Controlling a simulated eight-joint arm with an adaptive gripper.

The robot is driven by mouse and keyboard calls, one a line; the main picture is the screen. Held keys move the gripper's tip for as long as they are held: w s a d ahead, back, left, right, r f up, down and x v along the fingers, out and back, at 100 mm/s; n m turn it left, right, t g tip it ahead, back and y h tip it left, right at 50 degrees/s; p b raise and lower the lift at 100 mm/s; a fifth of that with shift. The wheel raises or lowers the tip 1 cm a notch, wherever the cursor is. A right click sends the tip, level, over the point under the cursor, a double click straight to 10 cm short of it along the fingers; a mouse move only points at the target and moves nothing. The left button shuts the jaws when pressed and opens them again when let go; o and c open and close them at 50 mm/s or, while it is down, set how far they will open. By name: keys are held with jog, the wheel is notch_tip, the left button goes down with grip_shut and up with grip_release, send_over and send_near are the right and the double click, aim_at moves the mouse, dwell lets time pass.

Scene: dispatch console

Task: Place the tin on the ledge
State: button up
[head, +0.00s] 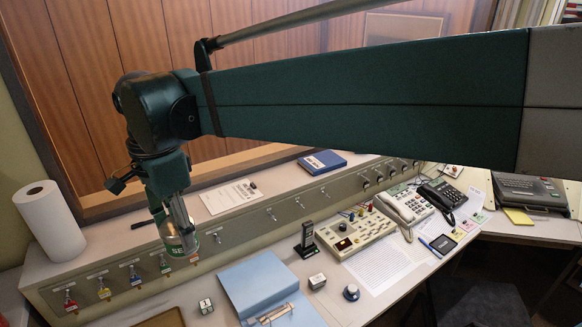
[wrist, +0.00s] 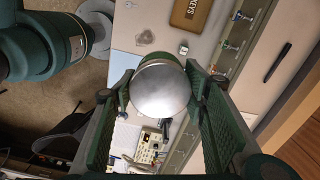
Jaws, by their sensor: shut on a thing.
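The tin (head: 182,246) has a green label with white letters partly readable as "SE". My gripper (head: 177,222) points down and is shut on it, holding it upright. In the head view the tin overlaps the front edge of the long pale ledge (head: 289,194) and the hook panel below; its exact height above them is hard to tell. In the wrist view the tin's round metal lid (wrist: 160,90) sits between the two fingers, and the ledge (wrist: 273,55) runs along the right side with a dark pen on it.
On the ledge are a paper roll (head: 50,222) at left, a paper sheet (head: 231,196) and a blue book (head: 322,162). Key hooks (head: 134,275) line the panel below. A blue binder (head: 262,290), radio (head: 306,240) and phones (head: 403,205) occupy the desk.

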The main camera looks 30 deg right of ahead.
jog(key=w+d+r+p, duration=0.3)
jog(key=w+d+p, duration=0.5)
jog(key=w+d, duration=1.5)
jog(key=w+d+f+p, duration=0.2)
jog(key=w+d, duration=0.2)
jog(key=d, duration=0.4)
jog(key=w+d+f+m+p, duration=0.1)
jog(key=w+d+p, duration=0.1)
jog(key=w+d, duration=0.35)
jog(key=w+d+f+p, duration=0.2)
jog(key=w+d, duration=0.1)
jog(key=d, duration=0.7)
jog(key=shift+a+f, duration=0.15)
jog(key=shift+f, duration=2.45)
jog(key=shift+f, duration=0.1)
jog(key=shift+f, duration=3)
